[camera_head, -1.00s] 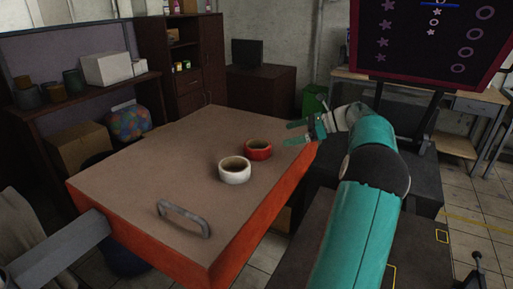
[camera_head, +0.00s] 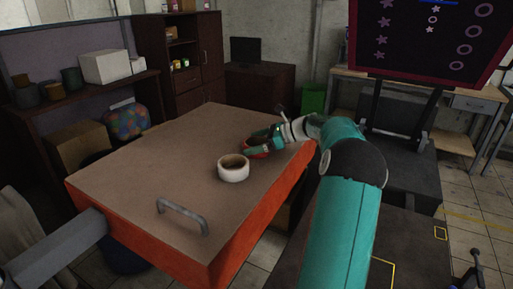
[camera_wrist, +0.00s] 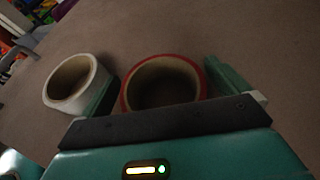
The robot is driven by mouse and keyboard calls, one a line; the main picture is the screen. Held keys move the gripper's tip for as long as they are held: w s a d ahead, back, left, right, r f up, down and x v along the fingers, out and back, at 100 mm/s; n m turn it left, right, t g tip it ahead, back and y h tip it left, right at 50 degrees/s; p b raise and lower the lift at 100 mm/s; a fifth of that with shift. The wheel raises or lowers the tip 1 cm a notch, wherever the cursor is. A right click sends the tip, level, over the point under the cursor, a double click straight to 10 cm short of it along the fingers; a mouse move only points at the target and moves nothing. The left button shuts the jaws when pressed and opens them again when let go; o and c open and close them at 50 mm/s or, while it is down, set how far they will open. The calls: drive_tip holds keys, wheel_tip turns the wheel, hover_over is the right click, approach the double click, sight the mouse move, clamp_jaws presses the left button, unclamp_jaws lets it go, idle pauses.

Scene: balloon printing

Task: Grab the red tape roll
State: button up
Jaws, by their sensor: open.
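The red tape roll (camera_wrist: 163,82) lies flat on the tabletop, between the spread fingers of my gripper (camera_wrist: 165,92) in the wrist view. In the head view my gripper (camera_head: 262,143) covers much of the red roll (camera_head: 256,154). The gripper is open, one finger on each side of the roll; I cannot tell if either touches it. The white tape roll (camera_head: 233,168) lies beside it, nearer the front of the table. In the wrist view the white roll (camera_wrist: 76,84) is just outside the left finger.
The table (camera_head: 140,165) has a brown top and orange sides. A grey handle (camera_head: 183,216) is near its front edge. The left part of the top is clear. A dark screen (camera_head: 430,38) stands at the right, with a green bin (camera_head: 313,98) behind the table.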

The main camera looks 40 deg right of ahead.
drive_tip(key=c, duration=0.9)
drive_tip(key=shift+r, duration=0.1)
